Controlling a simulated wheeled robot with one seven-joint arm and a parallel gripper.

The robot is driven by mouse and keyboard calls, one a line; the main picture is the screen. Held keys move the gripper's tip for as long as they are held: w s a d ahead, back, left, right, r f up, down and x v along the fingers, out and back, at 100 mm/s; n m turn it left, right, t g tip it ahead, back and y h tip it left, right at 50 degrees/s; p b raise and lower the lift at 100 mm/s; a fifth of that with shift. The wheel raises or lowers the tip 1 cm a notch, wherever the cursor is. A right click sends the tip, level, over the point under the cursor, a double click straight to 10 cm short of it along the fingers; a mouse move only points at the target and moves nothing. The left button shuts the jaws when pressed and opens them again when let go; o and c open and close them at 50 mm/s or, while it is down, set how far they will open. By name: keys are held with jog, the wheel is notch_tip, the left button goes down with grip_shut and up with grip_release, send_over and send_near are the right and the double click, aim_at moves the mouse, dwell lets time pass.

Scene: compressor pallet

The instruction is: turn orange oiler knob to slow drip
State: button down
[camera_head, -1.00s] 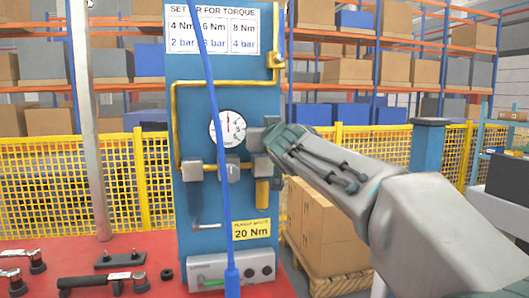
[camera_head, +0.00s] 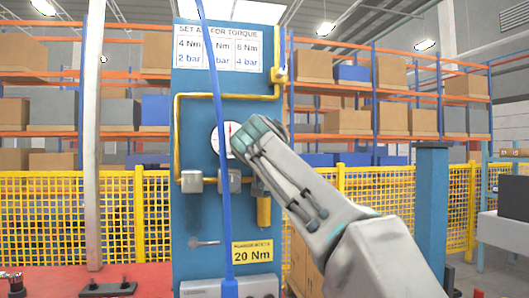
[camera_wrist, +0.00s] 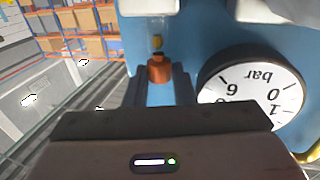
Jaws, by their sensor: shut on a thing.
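The orange oiler knob (camera_wrist: 160,70) shows in the wrist view, standing between the two dark finger pads. My gripper (camera_wrist: 161,74) is shut on the knob. A small yellow part sits just beyond the knob, towards a pale, clear-looking piece at the top. In the head view my arm's wrist covers the knob and the fingers. The white pressure gauge (camera_head: 223,138) is partly hidden there by the blue hose and my wrist. The gauge dial (camera_wrist: 252,88) is close to the right of my fingers in the wrist view, upside down.
A blue hose (camera_head: 222,105) hangs in front of the blue panel (camera_head: 205,270). A yellow pipe (camera_head: 179,130) frames the gauge, with grey valve blocks (camera_head: 191,182) and a yellow cylinder (camera_head: 263,211) below. A red bench (camera_head: 60,282) lies at lower left. Yellow mesh fencing (camera_head: 110,215) stands behind.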

jog(key=c, duration=2.2)
grip_release()
jog(key=shift+f+m+h, duration=0.3)
jog(key=shift+h, duration=0.2)
jog(key=c, duration=1.5)
grip_release()
jog(key=shift+r, duration=0.1)
jog(key=shift+s+r, duration=0.1)
jog(key=shift+r, duration=0.05)
jog(key=shift+y, duration=0.3)
jog(key=n+y+p, duration=0.1)
jog(key=p, duration=0.1)
jog(key=n+y+p, duration=0.1)
jog(key=p, duration=0.1)
jog(key=shift+d+r+y+p, duration=0.1)
jog(key=shift+r+y+p, duration=0.25)
jog(key=shift+y, duration=0.05)
jog(key=p, duration=0.2)
jog(key=n+y+p, duration=0.1)
jog(key=p, duration=0.2)
jog(key=y+p, duration=0.1)
jog(key=p, duration=0.2)
jog(key=shift+w+d+n+g, duration=0.25)
jog(key=shift+d+n+g, duration=0.05)
jog(key=shift+n+g, duration=0.1)
